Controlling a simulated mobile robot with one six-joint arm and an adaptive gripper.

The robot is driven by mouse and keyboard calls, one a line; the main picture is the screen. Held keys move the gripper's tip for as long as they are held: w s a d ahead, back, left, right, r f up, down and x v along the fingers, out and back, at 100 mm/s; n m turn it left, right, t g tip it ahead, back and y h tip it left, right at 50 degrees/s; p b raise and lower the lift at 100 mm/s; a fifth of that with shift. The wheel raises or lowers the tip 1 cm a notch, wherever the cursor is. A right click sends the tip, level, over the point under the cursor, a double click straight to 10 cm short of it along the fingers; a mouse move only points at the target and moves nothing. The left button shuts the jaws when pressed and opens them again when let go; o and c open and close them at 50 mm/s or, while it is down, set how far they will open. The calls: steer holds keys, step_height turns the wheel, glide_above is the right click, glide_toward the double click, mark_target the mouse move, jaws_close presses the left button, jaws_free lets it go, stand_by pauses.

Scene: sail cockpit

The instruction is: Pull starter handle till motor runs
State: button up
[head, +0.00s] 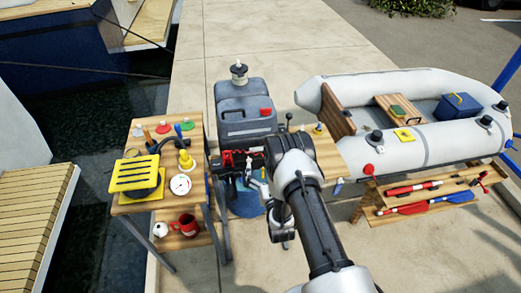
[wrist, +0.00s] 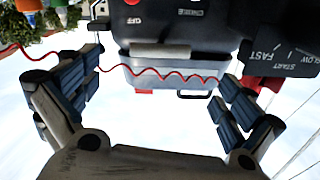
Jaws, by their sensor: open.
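The grey outboard motor (head: 243,105) stands on a stand in the middle of the head view, partly behind my arm. In the wrist view, its dark front panel (wrist: 215,20) appears upside down, with OFF, CHOKE, START, SLOW and FAST markings. My gripper (wrist: 160,72) is open, its two blue-padded fingers spread below the panel with nothing gripped. A red coiled cord (wrist: 165,76) crosses between the fingers. I cannot clearly make out the starter handle in either view; my arm covers part of the motor front in the head view.
An inflatable boat (head: 440,120) lies at right, above a low rack (head: 430,205) with flares. Open pavement (head: 290,30) lies behind.

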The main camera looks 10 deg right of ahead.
mark_target(261, 147)
steer(key=w+b, duration=0.1)
steer(key=w, duration=0.9)
steer(key=shift+w+b, duration=0.1)
steer(key=shift+b, duration=0.3)
